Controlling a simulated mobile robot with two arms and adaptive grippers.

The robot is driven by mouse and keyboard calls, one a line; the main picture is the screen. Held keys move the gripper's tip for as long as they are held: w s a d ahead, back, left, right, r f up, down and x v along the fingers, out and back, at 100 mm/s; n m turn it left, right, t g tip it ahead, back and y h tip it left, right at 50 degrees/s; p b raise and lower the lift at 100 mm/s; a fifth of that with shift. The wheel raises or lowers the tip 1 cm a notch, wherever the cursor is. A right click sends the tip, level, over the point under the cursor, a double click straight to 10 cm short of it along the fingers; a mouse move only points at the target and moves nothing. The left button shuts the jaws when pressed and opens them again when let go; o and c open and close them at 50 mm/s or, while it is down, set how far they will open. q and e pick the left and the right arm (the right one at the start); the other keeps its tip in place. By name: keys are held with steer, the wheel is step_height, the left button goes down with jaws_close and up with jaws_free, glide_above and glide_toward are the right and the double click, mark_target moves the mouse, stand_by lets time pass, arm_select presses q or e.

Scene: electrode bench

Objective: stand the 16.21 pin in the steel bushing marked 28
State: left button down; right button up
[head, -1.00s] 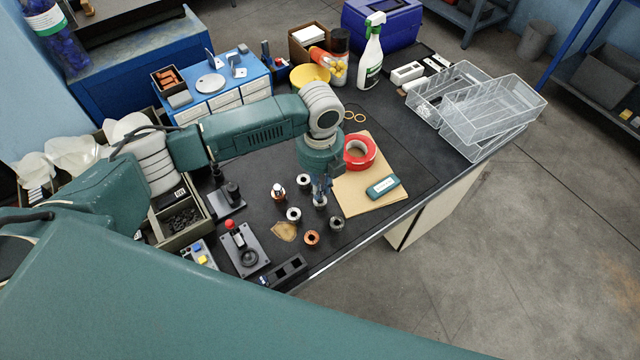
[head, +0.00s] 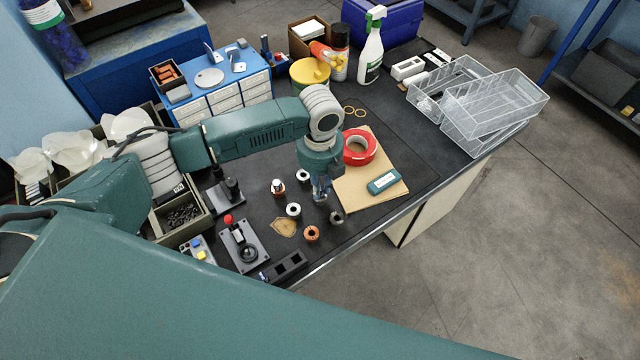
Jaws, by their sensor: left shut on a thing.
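My left gripper (head: 320,192) points down over the dark mat, beside the cardboard sheet. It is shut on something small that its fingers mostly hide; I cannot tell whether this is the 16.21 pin. Several small bushings stand around it: a steel-looking one (head: 293,210) to the left, another (head: 303,176) behind it, a dark one (head: 336,217) in front right and a copper-coloured one (head: 312,234) in front. A bright-topped piece (head: 278,186) stands upright at the left in a brownish base. The marks, including 28, are too small to read. My right gripper is not in view.
A red tape roll (head: 360,147) and a green-and-white box (head: 383,182) lie on the cardboard sheet (head: 357,201) at right. A red-knobbed fixture (head: 240,250) stands front left. Clear trays (head: 490,105) are far right. The bench's front edge is close to the bushings.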

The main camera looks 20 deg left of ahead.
arm_select(q)
steer(key=shift+f, duration=0.4)
steer(key=c, duration=1.6)
jaws_free()
steer(key=shift+r, duration=0.1)
step_height(320, 180, up, 12)
steer(key=shift+f, duration=0.1)
